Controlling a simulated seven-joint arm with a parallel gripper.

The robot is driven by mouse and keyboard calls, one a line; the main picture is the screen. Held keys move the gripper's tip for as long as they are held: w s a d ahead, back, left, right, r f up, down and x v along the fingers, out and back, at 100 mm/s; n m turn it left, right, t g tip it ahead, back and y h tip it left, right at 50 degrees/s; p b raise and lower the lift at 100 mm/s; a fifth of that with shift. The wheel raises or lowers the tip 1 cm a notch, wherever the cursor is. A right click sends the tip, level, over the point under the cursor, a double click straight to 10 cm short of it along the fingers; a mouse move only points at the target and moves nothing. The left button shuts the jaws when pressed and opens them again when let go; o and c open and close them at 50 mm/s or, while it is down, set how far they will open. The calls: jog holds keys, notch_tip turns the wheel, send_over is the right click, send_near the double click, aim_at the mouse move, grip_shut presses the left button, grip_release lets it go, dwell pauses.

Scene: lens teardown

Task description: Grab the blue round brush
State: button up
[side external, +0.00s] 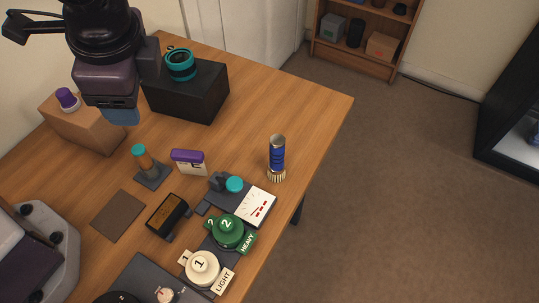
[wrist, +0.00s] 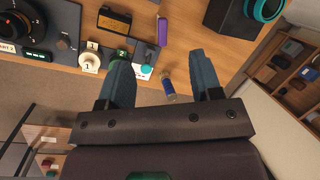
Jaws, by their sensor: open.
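The blue round brush (side external: 277,157) stands upright near the right edge of the wooden table, bristles down, with a metallic top and a blue body. In the wrist view the brush (wrist: 168,86) shows small, between my two fingers and well beyond them. My gripper (side external: 121,116) is high above the back left of the table in the side view, far from the brush. In the wrist view my gripper (wrist: 166,76) has its two blue-grey fingers spread wide with nothing between them.
A white gauge (side external: 255,206) and green weight (side external: 228,231) lie front-left of the brush. A purple-topped box (side external: 189,162) stands to its left. A black block (side external: 187,97) bears a teal-ringed lens (side external: 180,65). Bare table lies behind the brush.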

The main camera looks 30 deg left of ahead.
jog(key=w+d+f+m+t+y, duration=0.2)
jog(key=d+f+m+y, duration=0.1)
jog(key=d+f+m, duration=0.5)
jog(key=m+t+y, duration=0.2)
jog(key=m+t, duration=0.6)
jog(key=m, duration=0.1)
send_near(276, 138)
jog(key=x, duration=0.4)
jog(key=d+f+x, duration=0.1)
jog(key=x, duration=0.1)
jog(key=shift+w+a+f, duration=0.2)
jog(key=shift+w+f, duration=0.05)
jog(key=shift+a+x, duration=0.25)
jog(key=shift+x, duration=2.4)
jog(key=shift+s, duration=0.2)
jog(key=c, duration=1)
jog(key=shift+r, duration=0.15)
